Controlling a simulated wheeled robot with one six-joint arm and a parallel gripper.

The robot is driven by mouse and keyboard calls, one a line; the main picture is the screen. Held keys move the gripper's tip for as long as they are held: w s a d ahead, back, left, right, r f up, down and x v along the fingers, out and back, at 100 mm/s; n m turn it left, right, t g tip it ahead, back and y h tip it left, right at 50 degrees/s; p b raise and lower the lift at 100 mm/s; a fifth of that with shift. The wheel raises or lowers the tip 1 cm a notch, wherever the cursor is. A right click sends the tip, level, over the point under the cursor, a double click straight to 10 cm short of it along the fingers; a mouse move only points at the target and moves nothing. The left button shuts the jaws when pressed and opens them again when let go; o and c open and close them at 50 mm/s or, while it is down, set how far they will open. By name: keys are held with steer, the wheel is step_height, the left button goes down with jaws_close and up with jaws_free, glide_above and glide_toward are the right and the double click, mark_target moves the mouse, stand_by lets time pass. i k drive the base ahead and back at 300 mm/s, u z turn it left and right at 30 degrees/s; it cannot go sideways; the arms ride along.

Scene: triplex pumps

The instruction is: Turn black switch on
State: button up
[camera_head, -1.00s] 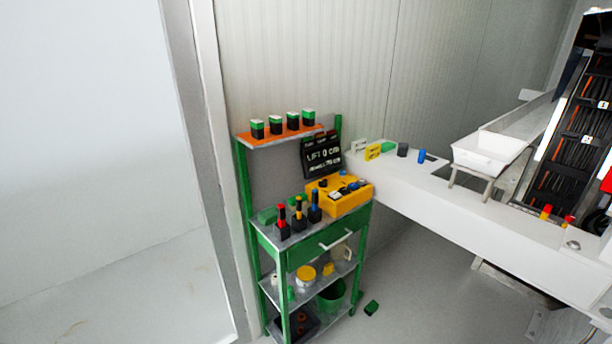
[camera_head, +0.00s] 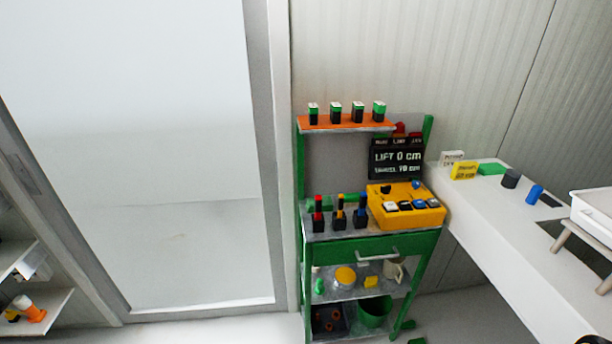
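A yellow control box (camera_head: 402,213) stands on the top of a green cart (camera_head: 370,246), at its right side. Its sloped face carries several small switches or buttons; dark ones show among them, including a black one (camera_head: 404,206) in the front row and a black knob (camera_head: 387,188) at the back. Which way any switch is set is too small to tell. A black display (camera_head: 397,158) behind the box reads "LIFT 0 cm" with a smaller line below. My gripper is not in view.
Three dark bottles with red, yellow and blue tops (camera_head: 339,213) stand left of the box. An orange shelf (camera_head: 347,126) holds several green-and-black items. A white bench (camera_head: 520,232) extends right. Shelves (camera_head: 40,308) stand at far left. Some floor shows left of the cart.

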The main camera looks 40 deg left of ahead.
mark_target(385, 189)
steer(key=u, duration=1)
steer(key=i, duration=1.25)
steer(key=u, duration=0.65)
